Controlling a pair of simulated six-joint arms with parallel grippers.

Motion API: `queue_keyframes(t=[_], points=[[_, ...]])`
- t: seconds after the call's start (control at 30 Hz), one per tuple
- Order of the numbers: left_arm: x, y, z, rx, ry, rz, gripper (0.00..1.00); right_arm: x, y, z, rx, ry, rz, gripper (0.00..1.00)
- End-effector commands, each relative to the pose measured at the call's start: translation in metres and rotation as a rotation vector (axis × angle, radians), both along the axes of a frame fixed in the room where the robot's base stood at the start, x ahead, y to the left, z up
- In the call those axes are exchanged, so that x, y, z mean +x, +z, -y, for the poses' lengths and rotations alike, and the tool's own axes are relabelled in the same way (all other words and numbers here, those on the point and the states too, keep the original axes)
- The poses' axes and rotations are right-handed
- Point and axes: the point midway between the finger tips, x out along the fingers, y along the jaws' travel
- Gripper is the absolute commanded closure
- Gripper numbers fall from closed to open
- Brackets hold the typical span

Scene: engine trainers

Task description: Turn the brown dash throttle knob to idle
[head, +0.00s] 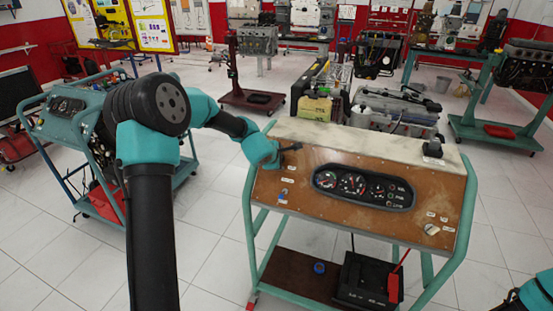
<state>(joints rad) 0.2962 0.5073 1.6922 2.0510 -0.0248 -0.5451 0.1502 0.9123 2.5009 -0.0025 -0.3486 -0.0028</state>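The brown dash panel (335,212) is the sloped front of a teal-framed engine stand. A small pale round knob (432,229) sits at its lower right among white labels; its pointer direction is too small to read, and I cannot be sure it is the throttle knob. My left gripper (291,148) is at the panel's upper left, close to its face and far from the pale knob. Its fingers are small and dark, so their opening and any contact are unclear. Only a teal and black part of my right arm shows at the bottom right corner; its gripper is out of view.
A black gauge cluster (363,187) sits mid-panel. A blue-and-white switch (283,195) is at the panel's left. A dark fitting (433,148) stands on the top right edge. A black battery (363,279) rests on the lower shelf. Another engine stand (67,122) is at left.

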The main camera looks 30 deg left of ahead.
Motion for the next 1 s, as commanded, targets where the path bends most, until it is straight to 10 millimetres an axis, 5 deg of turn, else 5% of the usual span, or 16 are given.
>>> queue_keyframes(t=[0.57, 1.0], points=[[-0.0003, 0.0001, 0.0, 0.0, 0.0, 0.0, 0.79, 0.0, 0.0, 0.0, 0.0, 0.0, 0.0, 0.57], [-0.0002, 0.0, 0.0, -0.027, 0.024, 0.003, 0.79, 0.0, 0.0, 0.0, 0.0, 0.0, 0.0, 0.57]])
